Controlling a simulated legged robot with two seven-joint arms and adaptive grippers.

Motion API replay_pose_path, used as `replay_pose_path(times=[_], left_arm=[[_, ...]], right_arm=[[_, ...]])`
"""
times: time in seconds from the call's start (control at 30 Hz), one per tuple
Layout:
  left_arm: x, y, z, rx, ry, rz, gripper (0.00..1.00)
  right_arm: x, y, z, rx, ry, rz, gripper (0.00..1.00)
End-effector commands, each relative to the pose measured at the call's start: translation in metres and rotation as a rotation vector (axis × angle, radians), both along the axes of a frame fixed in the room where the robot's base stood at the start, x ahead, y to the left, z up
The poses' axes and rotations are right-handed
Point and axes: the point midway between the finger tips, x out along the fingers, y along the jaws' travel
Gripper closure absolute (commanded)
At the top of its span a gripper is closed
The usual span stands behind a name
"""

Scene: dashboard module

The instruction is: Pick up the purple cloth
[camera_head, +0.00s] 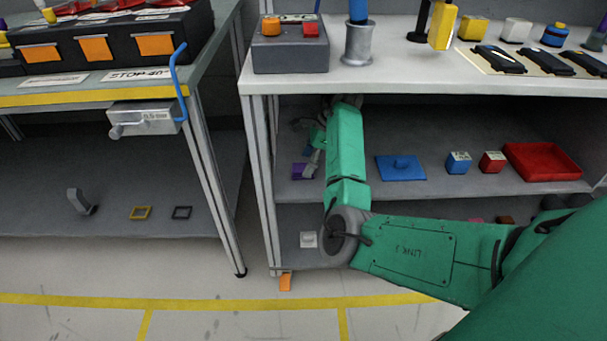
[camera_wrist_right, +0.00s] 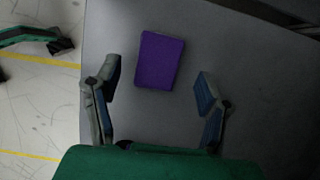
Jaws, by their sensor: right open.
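The purple cloth (camera_wrist_right: 160,60) lies flat on the grey shelf as a small folded rectangle in the right wrist view. In the head view only a small part of the purple cloth (camera_head: 299,171) shows, at the left end of the middle shelf. My right gripper (camera_wrist_right: 157,82) is open, with one finger to each side of the cloth and nothing held. In the head view my right gripper (camera_head: 312,158) is partly hidden behind my green forearm, close to the cloth. Whether the fingers touch the shelf cannot be told. My left gripper does not show.
The worktop (camera_head: 390,75) lies above my right arm. A metal post (camera_head: 258,170) stands left of the cloth.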

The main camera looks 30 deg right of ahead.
Motion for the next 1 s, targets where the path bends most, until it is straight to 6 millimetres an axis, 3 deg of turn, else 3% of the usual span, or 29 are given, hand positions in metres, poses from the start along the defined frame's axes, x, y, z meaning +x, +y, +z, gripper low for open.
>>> replay_pose_path(times=[0.03, 0.13, 0.47, 0.6, 0.63, 1.0], left_arm=[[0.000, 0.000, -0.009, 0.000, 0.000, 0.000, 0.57], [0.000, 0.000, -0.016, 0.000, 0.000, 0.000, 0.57], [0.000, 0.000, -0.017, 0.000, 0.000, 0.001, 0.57], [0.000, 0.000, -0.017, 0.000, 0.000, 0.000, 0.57], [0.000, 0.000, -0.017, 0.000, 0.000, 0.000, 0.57], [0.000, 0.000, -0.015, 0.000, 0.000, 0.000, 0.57]], right_arm=[[0.001, 0.004, -0.012, -0.002, 0.003, 0.002, 0.36], [0.004, 0.008, -0.024, -0.002, 0.001, 0.002, 0.36], [0.005, 0.009, -0.027, 0.000, 0.000, 0.000, 0.36], [0.005, 0.009, -0.028, 0.000, 0.000, 0.000, 0.82], [0.005, 0.009, -0.028, 0.000, 0.000, 0.000, 0.85], [0.006, 0.010, -0.025, 0.001, -0.001, 0.000, 0.85]])
